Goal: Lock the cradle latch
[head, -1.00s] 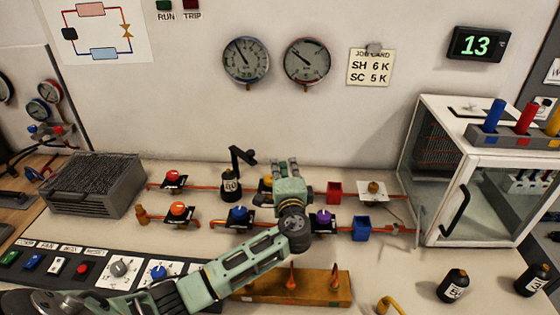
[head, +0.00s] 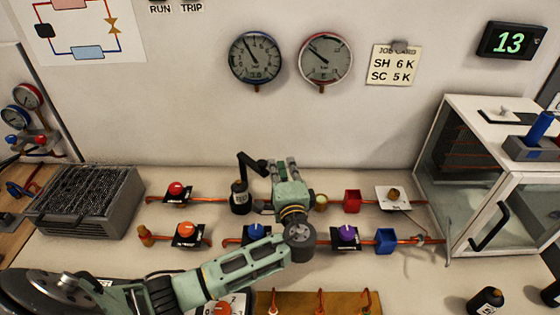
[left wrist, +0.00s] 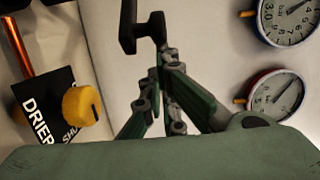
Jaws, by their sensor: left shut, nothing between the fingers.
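A black bent lever (head: 252,163) rises above a black canister (head: 240,198) with a white label at the middle of the bench; I take the lever for the cradle latch, but cannot tell for certain. My left gripper (head: 280,167) is shut and empty just right of the lever's end. In the left wrist view the fingers (left wrist: 165,58) are together, close to the black lever (left wrist: 141,28); I cannot tell whether they touch. The yellow-knobbed DRIER valve (left wrist: 80,104) is at the left there; in the head view my gripper mostly hides it. My right gripper is not in view.
Red (head: 176,189), orange (head: 185,231), blue (head: 254,233) and purple (head: 346,233) valve knobs sit along copper pipes around my arm. A red block (head: 352,199) and a blue block (head: 386,240) are to the right. A glass-sided cabinet (head: 490,180) bounds the right side.

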